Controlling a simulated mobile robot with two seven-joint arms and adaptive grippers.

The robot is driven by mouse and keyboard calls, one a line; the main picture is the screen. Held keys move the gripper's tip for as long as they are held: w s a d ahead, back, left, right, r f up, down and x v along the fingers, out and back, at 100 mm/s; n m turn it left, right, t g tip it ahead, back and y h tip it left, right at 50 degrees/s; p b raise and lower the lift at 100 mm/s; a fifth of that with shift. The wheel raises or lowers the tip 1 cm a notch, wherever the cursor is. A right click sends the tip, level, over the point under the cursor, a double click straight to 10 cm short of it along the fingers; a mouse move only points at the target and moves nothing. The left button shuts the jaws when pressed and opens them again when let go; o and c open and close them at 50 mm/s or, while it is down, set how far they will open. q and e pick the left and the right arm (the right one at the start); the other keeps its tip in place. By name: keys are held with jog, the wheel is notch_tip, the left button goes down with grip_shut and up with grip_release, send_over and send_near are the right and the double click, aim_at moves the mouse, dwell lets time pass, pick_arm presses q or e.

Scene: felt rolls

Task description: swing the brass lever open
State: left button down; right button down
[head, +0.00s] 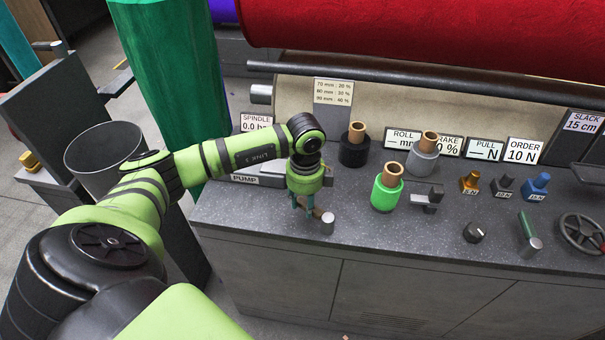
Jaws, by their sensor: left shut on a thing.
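The brass lever (318,213) shows as a short brownish bar at the front edge of the grey speckled counter, beside a grey cylinder (327,226). My left gripper (308,206) points down over it, with its teal fingers shut on the lever. The fingers hide much of the bar, so its exact angle is hard to tell. My right gripper is not in view.
Behind the gripper is a PUMP-labelled grey unit (258,173). To the right stand a black spool (354,150), a green spool (384,196), a small grey-black fixture (428,200), a black knob (475,232) and a handwheel (583,233). A red felt roll (440,35) spans the back.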

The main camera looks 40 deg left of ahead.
aim_at(305, 205)
pick_arm(q)
jog(key=shift+s+f, duration=0.1)
jog(key=c, duration=0.8)
grip_release()
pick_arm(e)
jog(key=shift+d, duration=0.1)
pick_arm(q)
notch_tip(305, 205, up, 12)
jog(key=shift+r, duration=0.1)
